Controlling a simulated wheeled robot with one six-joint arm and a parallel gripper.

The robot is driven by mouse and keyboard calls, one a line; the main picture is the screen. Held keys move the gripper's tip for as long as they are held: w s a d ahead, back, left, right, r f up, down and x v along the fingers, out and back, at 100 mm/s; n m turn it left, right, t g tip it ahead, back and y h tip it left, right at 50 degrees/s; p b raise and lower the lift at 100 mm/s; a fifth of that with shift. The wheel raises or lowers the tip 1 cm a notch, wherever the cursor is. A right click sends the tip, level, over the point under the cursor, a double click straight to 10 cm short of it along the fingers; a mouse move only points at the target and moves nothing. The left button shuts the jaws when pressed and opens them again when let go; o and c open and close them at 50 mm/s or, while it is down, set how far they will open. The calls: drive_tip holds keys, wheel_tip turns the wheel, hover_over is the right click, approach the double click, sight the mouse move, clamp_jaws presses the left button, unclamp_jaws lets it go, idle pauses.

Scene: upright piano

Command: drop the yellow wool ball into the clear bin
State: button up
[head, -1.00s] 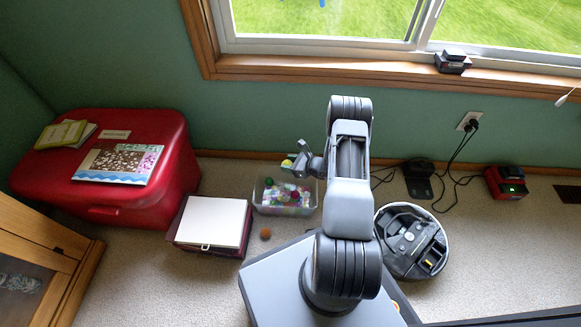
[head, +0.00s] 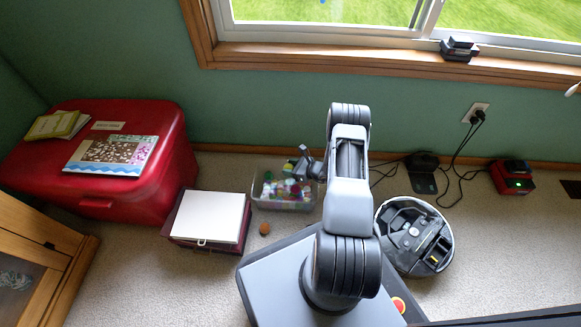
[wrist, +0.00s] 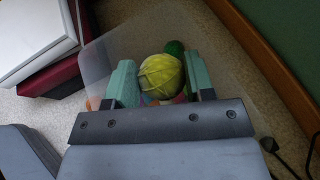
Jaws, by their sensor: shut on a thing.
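The yellow wool ball (wrist: 161,76) sits between the two fingers of my gripper (wrist: 160,84) in the wrist view, and the gripper is shut on it. Behind the ball the clear bin (wrist: 108,45) shows, with coloured things inside. In the head view my gripper (head: 293,170) is over the clear bin (head: 284,206), towards its far right part. The bin stands on the carpet near the wall and holds several colourful items. The ball's exact height above the bin's contents is hard to tell.
A small orange ball (head: 264,229) lies on the carpet in front of the bin. A dark red box with a white lid (head: 212,217) stands left of the bin. A large red chest (head: 100,160) is farther left. A robot vacuum (head: 413,238) sits at right.

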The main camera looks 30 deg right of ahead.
drive_tip(key=o, duration=1)
drive_tip(key=p+v, duration=0.5)
drive_tip(key=v, duration=0.9)
drive_tip(key=shift+a, duration=0.1)
